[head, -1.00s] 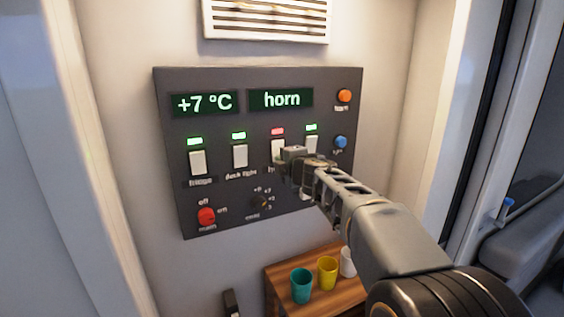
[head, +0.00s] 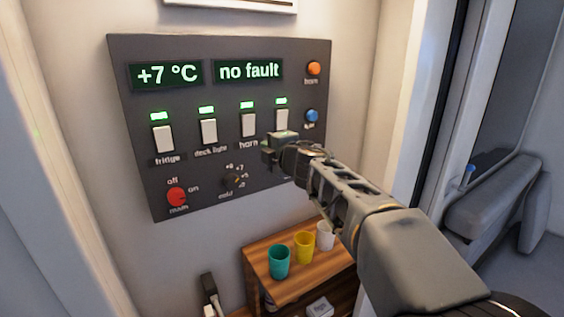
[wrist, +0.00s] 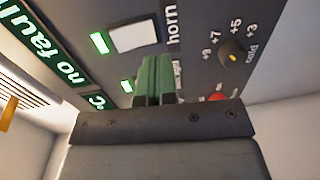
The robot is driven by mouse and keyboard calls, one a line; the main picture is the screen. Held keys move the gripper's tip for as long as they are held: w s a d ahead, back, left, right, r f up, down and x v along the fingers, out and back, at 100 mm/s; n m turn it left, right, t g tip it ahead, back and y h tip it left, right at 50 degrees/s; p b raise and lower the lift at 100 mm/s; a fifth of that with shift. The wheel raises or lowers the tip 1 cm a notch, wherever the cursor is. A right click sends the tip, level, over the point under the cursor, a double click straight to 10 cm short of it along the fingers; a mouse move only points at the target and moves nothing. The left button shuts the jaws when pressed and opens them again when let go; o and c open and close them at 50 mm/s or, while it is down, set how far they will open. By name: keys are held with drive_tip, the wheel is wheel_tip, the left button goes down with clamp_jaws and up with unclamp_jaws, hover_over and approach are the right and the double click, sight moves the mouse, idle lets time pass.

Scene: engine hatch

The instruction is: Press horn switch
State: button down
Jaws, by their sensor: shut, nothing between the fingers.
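The horn switch (head: 249,125) is a white rocker on the dark panel, third in the row, with the label "horn" under it. The lamp above it (head: 247,105) is green. In the wrist view the horn switch (wrist: 134,37) lies just beyond the fingertips, with its green lamp (wrist: 100,43) beside it. My gripper (head: 268,153) is to the right of and below the horn switch in the head view, apart from its face. In the wrist view the green fingers (wrist: 155,75) are together and empty. My gripper hides part of the panel under the fourth switch.
The panel (head: 130,95) also carries a fridge switch (head: 163,138), a deck light switch (head: 209,131), a red main knob (head: 176,197), and orange (head: 314,68) and blue (head: 311,116) buttons. The display (head: 248,71) reads "no fault". Cups stand on a wooden shelf (head: 290,291) below.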

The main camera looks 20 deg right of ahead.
drive_tip(key=s+d+f, duration=0.1)
drive_tip(key=s, duration=0.5)
drive_tip(key=shift+d, duration=0.1)
idle(0.4)
drive_tip(key=s+d+f+m+g+h, duration=0.5)
drive_tip(key=d+f+m+h, duration=0.5)
drive_tip(key=m, duration=0.5)
drive_tip(key=s+a+f+m+g+y, duration=0.5)
drive_tip(key=s+a+f+g, duration=0.1)
drive_tip(key=s+a+f, duration=0.5)
drive_tip(key=s+f, duration=0.2)
drive_tip(key=s, duration=0.1)
drive_tip(key=shift+m+g+y, duration=0.3)
drive_tip(key=shift+m+y, duration=0.1)
drive_tip(key=shift+s, duration=0.1)
